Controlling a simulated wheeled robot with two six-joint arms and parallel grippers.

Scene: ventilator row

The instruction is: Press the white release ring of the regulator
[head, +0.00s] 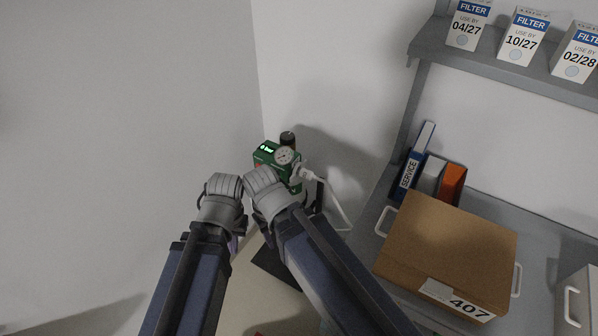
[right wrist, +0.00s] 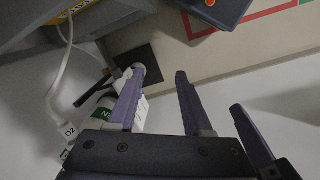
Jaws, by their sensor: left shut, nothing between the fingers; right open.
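The green regulator (head: 268,152) with its round gauge (head: 285,156) sits in the corner in the head view, just beyond my two wrists. A white fitting (head: 303,172) is on its right side; I cannot clearly make out the release ring. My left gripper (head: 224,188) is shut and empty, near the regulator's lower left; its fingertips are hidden. My right arm's wrist overlaps the regulator's lower edge in the head view. In the right wrist view my right gripper (right wrist: 160,72) is open with nothing between its fingers. A third purple prong shows at its right.
A white hose (head: 338,205) curves down right of the regulator. A cardboard box (head: 447,250) labelled 407 stands on the grey bench at right. Binders (head: 415,165) stand behind it. Filter cartons (head: 520,38) line the shelf above.

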